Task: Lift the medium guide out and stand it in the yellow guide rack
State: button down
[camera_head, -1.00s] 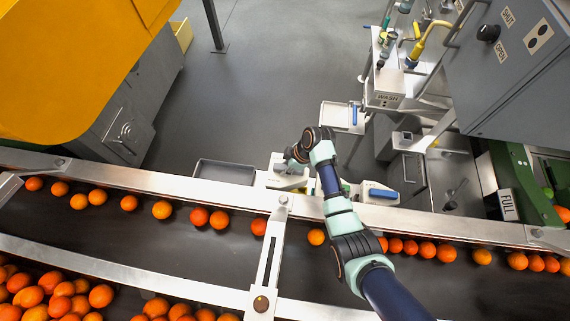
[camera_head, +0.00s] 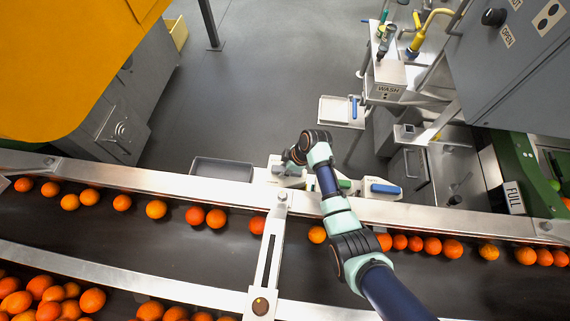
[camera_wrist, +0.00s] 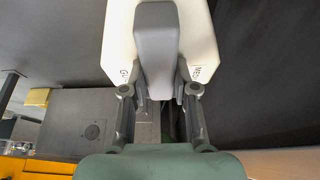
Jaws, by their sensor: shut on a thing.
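The medium guide (camera_wrist: 202,40) is a white block with a grey handle (camera_wrist: 156,45), seen large at the top of the wrist view. Dark lettering that looks like "MED" shows near its right lower edge. My gripper (camera_wrist: 159,92) is shut on the grey handle, with one finger on each side. In the head view, my wrist hides most of the gripper (camera_head: 292,160), and part of a white piece (camera_head: 276,166) shows beside it above the far steel rail. How high the guide is held cannot be told. I cannot make out a yellow guide rack for certain.
Oranges (camera_head: 156,209) lie along the dark belt (camera_head: 120,240) below the rail (camera_head: 160,180). A white piece with a blue handle (camera_head: 385,189) and a green-handled one (camera_head: 345,184) stand right of my wrist. A grey tray (camera_head: 222,170) lies left. A yellow bin (camera_head: 178,32) stands far left.

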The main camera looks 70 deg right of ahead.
jog(key=shift+f+b, duration=0.35)
jog(key=shift+f, duration=0.5)
jog(key=shift+p, duration=0.45)
dwell(0.8)
jog(key=shift+f, duration=0.1)
jog(key=shift+f+b, duration=0.35)
jog(key=shift+b, duration=0.05)
jog(key=shift+f+b, duration=1.25)
jog(key=shift+f, duration=0.3)
jog(key=c, duration=0.8)
grip_release()
